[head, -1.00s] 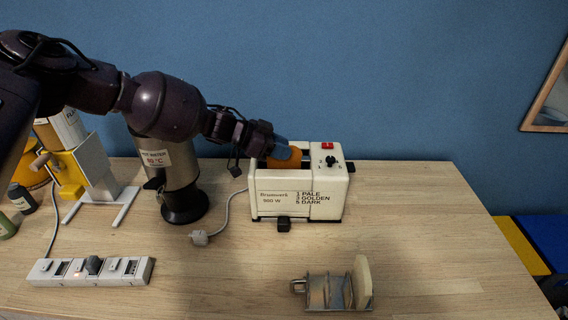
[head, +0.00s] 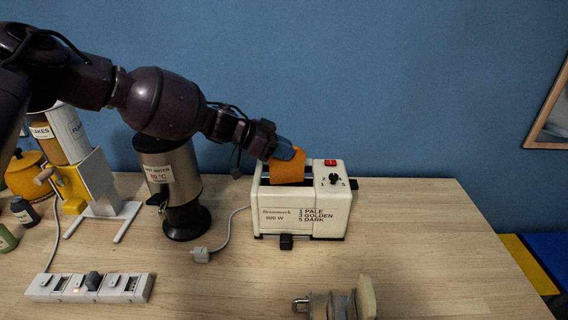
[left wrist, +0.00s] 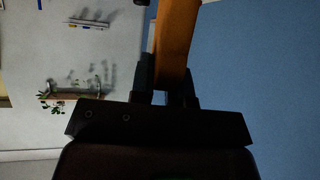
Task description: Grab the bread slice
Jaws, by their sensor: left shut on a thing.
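The browned bread slice (head: 286,171) is orange-brown and stands upright at the toaster's slots. My left gripper (head: 288,152) comes in from the left above the toaster and is shut on its upper part. Much of the slice shows above the white toaster (head: 278,217); I cannot tell whether its lower edge is still inside the slot. In the left wrist view the slice (left wrist: 176,38) is between the dark fingers (left wrist: 168,82). A pale bread slice (head: 366,298) stands in the metal toast rack (head: 321,306) at the front. My right gripper is not in view.
A hot-water urn (head: 172,175) stands left of the toaster, close under my arm. A cereal dispenser (head: 90,180) and a power strip (head: 88,287) are further left. The toaster's cord and plug (head: 201,255) lie on the table. The table's right side is clear.

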